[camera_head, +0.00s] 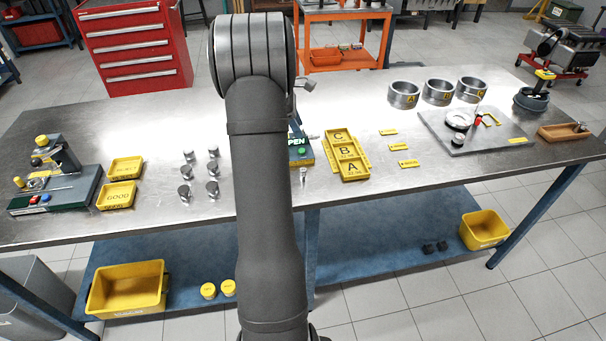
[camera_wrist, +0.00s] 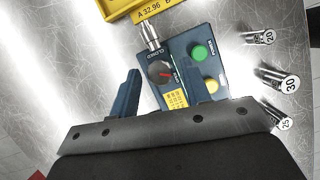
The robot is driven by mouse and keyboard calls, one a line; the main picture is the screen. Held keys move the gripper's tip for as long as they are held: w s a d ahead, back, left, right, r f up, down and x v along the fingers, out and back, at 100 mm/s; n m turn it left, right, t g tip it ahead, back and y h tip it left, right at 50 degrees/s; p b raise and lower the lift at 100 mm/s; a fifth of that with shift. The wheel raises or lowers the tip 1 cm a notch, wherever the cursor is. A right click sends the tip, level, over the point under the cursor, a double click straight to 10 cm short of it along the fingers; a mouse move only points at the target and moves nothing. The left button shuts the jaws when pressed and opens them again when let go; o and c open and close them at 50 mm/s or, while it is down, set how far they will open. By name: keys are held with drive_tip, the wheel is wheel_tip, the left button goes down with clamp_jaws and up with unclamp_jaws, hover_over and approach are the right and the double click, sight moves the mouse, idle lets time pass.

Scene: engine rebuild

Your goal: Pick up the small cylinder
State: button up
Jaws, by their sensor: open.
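Several small metal cylinders stand on the steel bench left of my arm in the head view, one of them a front cylinder (camera_head: 212,189). In the wrist view, cylinders marked 20 (camera_wrist: 257,38), 30 (camera_wrist: 282,79) and 25 (camera_wrist: 280,117) show at the right. I cannot tell which cylinder is meant. My gripper (camera_wrist: 168,70) is open, its two blue fingers apart with no cylinder between them. The fingers overlap the control box in the wrist view, and the cylinders lie to their right. My arm hides the gripper in the head view.
The control box (camera_wrist: 190,73) has a knob, green and yellow buttons and a metal stub. Yellow A/B/C trays (camera_head: 355,172) lie right of my arm. GOOD trays (camera_head: 117,194) and a gauge fixture (camera_head: 55,190) stand left. Metal rings (camera_head: 404,97) stand at the right.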

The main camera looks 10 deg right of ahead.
drive_tip(key=shift+s+d+r, duration=0.2)
drive_tip(key=shift+d+r, duration=0.15)
drive_tip(key=shift+r, duration=0.25)
drive_tip(key=shift+s+d+r, duration=0.2)
drive_tip(key=shift+d+r, duration=0.15)
drive_tip(key=shift+r, duration=0.25)
drive_tip(key=s+r+n+y, duration=0.1)
drive_tip(key=s+r, duration=0.2)
drive_tip(key=n+y, duration=0.3)
approach(303, 169)
drive_tip(key=shift+t, duration=0.4)
drive_tip(key=f, duration=0.5)
drive_tip(key=shift+s+d+f, duration=0.25)
drive_tip(key=shift+s+d, duration=0.1)
drive_tip(key=shift+d, duration=0.05)
wheel_tip(303, 169, down, 5)
drive_tip(key=shift+a+f, duration=0.1)
drive_tip(key=shift+a, duration=0.1)
clamp_jaws()
